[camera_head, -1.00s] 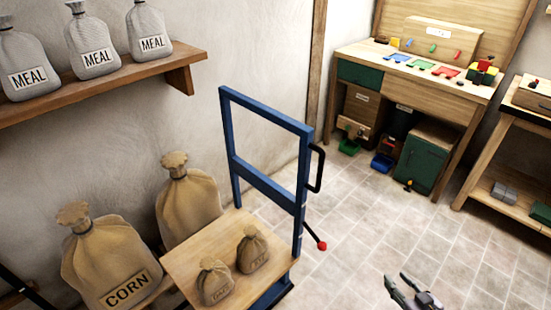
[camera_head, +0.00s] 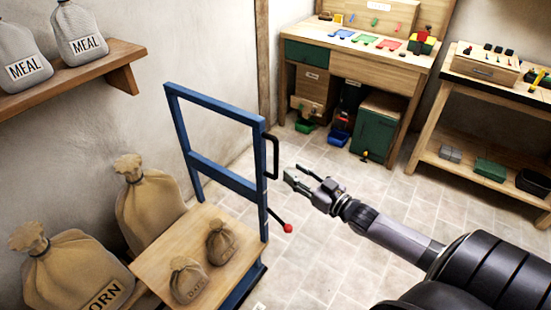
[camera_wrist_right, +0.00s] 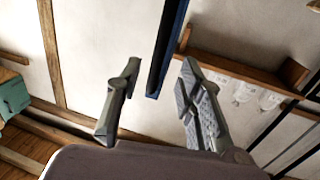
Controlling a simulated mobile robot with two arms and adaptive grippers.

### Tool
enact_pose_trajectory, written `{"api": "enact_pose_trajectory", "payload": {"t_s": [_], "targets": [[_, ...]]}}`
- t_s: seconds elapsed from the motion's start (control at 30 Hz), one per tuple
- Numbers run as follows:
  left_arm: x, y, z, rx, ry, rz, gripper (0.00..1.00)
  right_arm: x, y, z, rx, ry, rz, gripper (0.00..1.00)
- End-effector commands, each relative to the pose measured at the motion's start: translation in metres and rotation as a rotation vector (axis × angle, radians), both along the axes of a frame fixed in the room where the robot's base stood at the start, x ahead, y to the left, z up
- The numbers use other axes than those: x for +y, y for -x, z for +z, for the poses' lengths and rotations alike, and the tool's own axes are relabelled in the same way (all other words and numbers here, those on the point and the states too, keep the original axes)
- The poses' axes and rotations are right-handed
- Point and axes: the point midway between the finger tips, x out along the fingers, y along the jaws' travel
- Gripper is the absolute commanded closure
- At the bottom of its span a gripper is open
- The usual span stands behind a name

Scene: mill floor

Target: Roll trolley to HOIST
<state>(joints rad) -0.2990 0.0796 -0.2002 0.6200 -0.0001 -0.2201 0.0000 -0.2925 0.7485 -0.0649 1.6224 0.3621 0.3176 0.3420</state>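The trolley has a blue upright frame (camera_head: 225,178) and a wooden deck (camera_head: 152,262) carrying two small sacks (camera_head: 220,242) (camera_head: 188,280). A black handle (camera_head: 275,156) is on its right post, and a red-knobbed lever (camera_head: 287,228) sticks out lower down. My right gripper (camera_head: 292,178) is open and empty, just right of the post and slightly below the handle. In the right wrist view its fingers (camera_wrist_right: 158,92) are apart, with a blue frame bar (camera_wrist_right: 170,45) showing beyond the gap. My left gripper is out of view. No HOIST marking is visible.
Large sacks, one marked CORN (camera_head: 75,272), stand close beside the trolley's left side. A wall shelf (camera_head: 80,72) holds MEAL bags. A workbench (camera_head: 370,50) stands at the back and a table (camera_head: 490,90) at the right. The tiled floor (camera_head: 320,250) between is clear.

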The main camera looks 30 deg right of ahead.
Motion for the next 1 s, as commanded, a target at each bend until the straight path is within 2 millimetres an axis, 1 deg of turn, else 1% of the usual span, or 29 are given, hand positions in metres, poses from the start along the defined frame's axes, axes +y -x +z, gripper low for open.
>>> {"api": "enact_pose_trajectory", "payload": {"t_s": [0.03,0.2,0.4,0.6,0.9,0.93,1.0], "targets": [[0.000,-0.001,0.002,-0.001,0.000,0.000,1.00,0.002,-0.011,0.002,-0.003,-0.001,-0.001,0.65],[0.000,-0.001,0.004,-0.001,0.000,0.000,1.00,0.008,-0.042,0.002,-0.004,-0.001,-0.001,0.65],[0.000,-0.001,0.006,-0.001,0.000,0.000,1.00,0.013,-0.071,0.001,-0.001,0.000,-0.002,0.65],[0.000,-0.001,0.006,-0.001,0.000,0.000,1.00,0.017,-0.084,0.000,0.000,0.000,-0.001,0.65],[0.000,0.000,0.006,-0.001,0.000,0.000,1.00,0.017,-0.086,-0.001,0.001,0.000,0.000,0.65],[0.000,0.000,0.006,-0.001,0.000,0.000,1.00,0.017,-0.086,-0.001,0.001,0.000,0.000,0.66],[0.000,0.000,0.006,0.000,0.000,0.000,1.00,0.017,-0.086,-0.001,0.001,0.000,0.000,0.71]]}}
